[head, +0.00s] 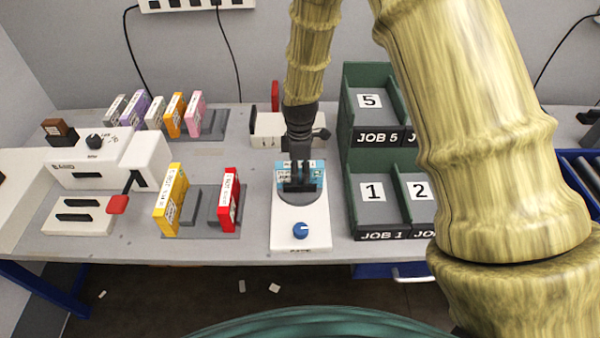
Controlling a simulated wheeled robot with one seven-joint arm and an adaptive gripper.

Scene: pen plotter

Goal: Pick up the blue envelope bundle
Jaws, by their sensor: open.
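The blue envelope bundle (314,174) is a light blue block with a pale printed label. It rests on the grey top of a white device (300,217) with a blue knob, near the front middle of the table. My gripper (300,184) points down right at the bundle, its dark fingers covering the bundle's middle. The fingers are open. Whether they straddle the bundle or only hang in front of it, I cannot tell. My wrist hides part of what is behind.
Yellow (171,199) and red (229,199) bundles stand in a grey rack on the left. A white machine (105,163) is further left. Green bins (372,203) labelled JOB stand close on the right. My arm hides some of them. Bare table lies left of the device.

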